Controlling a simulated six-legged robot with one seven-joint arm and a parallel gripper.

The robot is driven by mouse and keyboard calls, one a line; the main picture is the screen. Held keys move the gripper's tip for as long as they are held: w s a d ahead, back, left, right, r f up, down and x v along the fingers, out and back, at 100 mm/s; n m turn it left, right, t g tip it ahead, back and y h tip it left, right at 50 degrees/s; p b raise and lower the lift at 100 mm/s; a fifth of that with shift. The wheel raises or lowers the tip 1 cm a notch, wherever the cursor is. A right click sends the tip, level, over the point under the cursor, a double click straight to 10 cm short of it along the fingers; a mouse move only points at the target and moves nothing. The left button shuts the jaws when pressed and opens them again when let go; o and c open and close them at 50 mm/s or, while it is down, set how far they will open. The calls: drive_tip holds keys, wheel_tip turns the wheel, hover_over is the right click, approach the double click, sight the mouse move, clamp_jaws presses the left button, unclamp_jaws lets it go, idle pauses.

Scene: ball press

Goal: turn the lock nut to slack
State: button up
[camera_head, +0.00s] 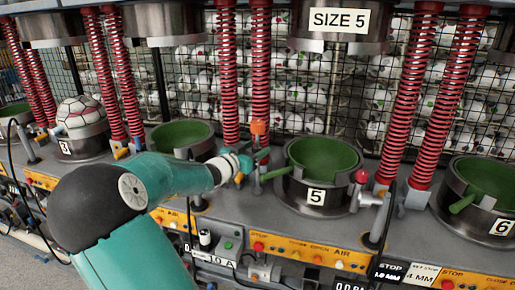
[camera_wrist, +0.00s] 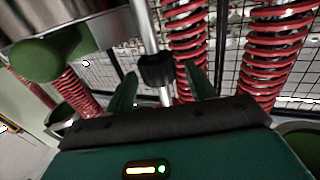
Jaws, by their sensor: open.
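A dark knurled nut (camera_wrist: 157,70), which looks like the lock nut, sits on an upright pale metal rod (camera_wrist: 148,25) in the wrist view. My gripper (camera_wrist: 161,72) is open, its two green fingers on either side of the nut in that picture. I cannot tell whether the nut is between the fingers or just beyond them; no contact shows. In the head view my gripper (camera_head: 243,160) reaches in left of the station 5 mould (camera_head: 319,195), near an orange part (camera_head: 258,128) in front of the red springs. The nut is not clear there.
Red springs (camera_head: 230,75) stand close behind my gripper. Another green-lined mould (camera_head: 183,135) is to its left. A red-knobbed fitting (camera_head: 361,176) stands right of mould 5. An orange control strip (camera_head: 310,252) runs along the front. A mesh fence (camera_head: 340,90) closes the back.

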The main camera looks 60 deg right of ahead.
drive_tip(key=shift+s+d, duration=0.2)
drive_tip(key=shift+d, duration=0.5)
drive_tip(key=c, duration=1)
drive_tip(key=shift+o, duration=0.2)
drive_tip(key=shift+t, duration=0.3)
drive_tip(key=shift+s+n+t, duration=0.15)
drive_tip(key=shift+n+t, duration=1.55)
drive_tip(key=shift+t, duration=0.6)
drive_tip(key=shift+n+t, duration=0.5)
drive_tip(key=shift+t, duration=0.3)
